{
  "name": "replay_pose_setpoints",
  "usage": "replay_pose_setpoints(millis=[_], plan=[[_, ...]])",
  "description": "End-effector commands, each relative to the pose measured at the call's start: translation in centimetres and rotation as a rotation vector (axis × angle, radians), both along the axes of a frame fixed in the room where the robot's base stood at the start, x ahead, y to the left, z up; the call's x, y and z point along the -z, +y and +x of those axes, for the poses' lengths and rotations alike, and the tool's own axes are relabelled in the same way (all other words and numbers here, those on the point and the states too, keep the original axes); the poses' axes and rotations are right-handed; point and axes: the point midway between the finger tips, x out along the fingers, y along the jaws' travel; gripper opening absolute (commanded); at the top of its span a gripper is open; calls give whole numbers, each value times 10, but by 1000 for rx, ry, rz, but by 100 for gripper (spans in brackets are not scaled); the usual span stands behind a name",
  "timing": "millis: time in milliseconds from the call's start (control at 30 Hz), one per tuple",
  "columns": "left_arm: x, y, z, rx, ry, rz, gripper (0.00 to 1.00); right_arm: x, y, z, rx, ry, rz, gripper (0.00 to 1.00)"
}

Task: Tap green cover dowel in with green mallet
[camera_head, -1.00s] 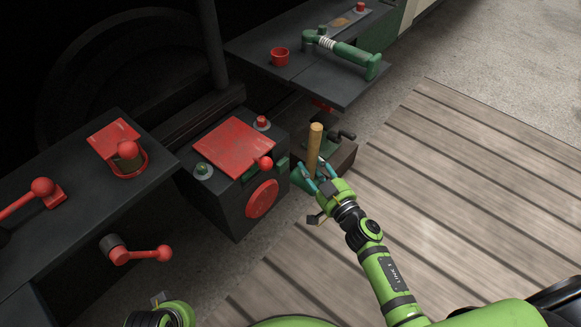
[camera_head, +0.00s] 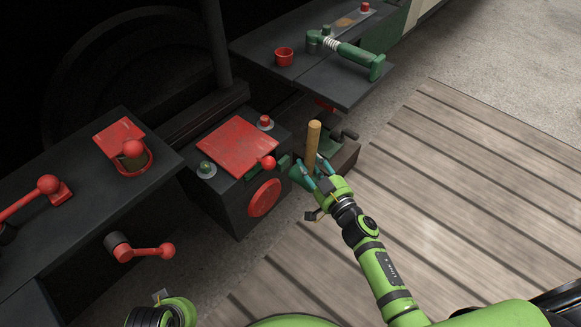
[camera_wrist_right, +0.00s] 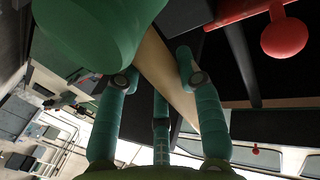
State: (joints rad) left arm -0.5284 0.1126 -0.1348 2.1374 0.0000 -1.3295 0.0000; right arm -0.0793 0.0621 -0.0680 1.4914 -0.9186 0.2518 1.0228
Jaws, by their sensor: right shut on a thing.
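The green mallet is in my right gripper (camera_head: 324,172), which is shut on its wooden handle (camera_head: 313,140). The handle stands nearly upright with its green head (camera_head: 298,176) at the bottom, partly hidden by the fingers. In the right wrist view the fingers (camera_wrist_right: 160,82) close around the tan handle (camera_wrist_right: 166,66), and the green head (camera_wrist_right: 92,32) fills the upper left. The green cover dowel (camera_head: 205,168) sits in a pale disc at the left front corner of the red-topped box, left of the mallet and apart from it. My left wrist (camera_head: 172,309) shows at the bottom; its fingers do not show.
The dark box bears a red plate (camera_head: 236,144), a red dowel (camera_head: 265,122) and a red knob (camera_head: 268,162). Dark benches stand at left and back. The back bench holds a red cup (camera_head: 284,57) and a green tool (camera_head: 350,52). Wooden decking (camera_head: 460,190) at right is clear.

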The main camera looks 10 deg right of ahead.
Motion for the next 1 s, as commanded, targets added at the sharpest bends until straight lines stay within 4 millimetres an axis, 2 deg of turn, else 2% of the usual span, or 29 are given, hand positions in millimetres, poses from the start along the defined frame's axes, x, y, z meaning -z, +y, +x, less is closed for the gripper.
replay_pose_setpoints(millis=[167, 633, 1000], plan=[[-1, 0, 0, 0, 0, 0, 0, -2, -1, -1, -1, -3, 2, 0], [-15, 0, 0, 0, 0, 0, 0, -3, -27, -35, -2, -3, 2, 0], [-15, 0, 0, 0, 0, 0, 0, -2, -30, -39, -1, -4, 2, 0]])
